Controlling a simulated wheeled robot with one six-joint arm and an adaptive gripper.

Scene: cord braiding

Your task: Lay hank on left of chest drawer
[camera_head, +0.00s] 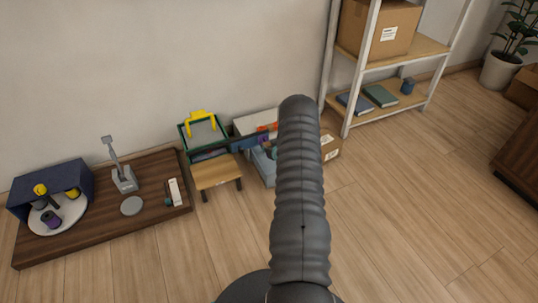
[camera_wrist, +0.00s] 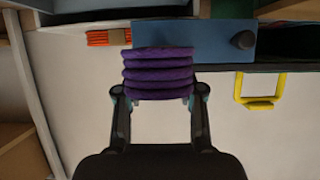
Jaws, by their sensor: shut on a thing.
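In the wrist view my gripper (camera_wrist: 158,92) is shut on a purple coiled hank (camera_wrist: 158,72), a finger on each side of it. The hank overlaps a blue panel (camera_wrist: 215,40) with a dark round knob (camera_wrist: 243,40), likely the chest drawer's front. I cannot tell whether the hank touches it. An orange hank (camera_wrist: 108,38) lies to the left of the purple one on a pale surface. In the head view the blue drawer (camera_head: 263,166) is partly behind my arm. The orange hank (camera_head: 266,127) lies behind it. My arm hides most of the gripper there.
A green-edged box (camera_head: 183,138) with a yellow handle (camera_head: 201,122) stands left of the chest, behind a small wooden stool (camera_head: 217,174). A dark wooden board (camera_head: 95,235) with tools lies farther left. Metal shelving (camera_head: 348,120) stands at right. The floor at front right is clear.

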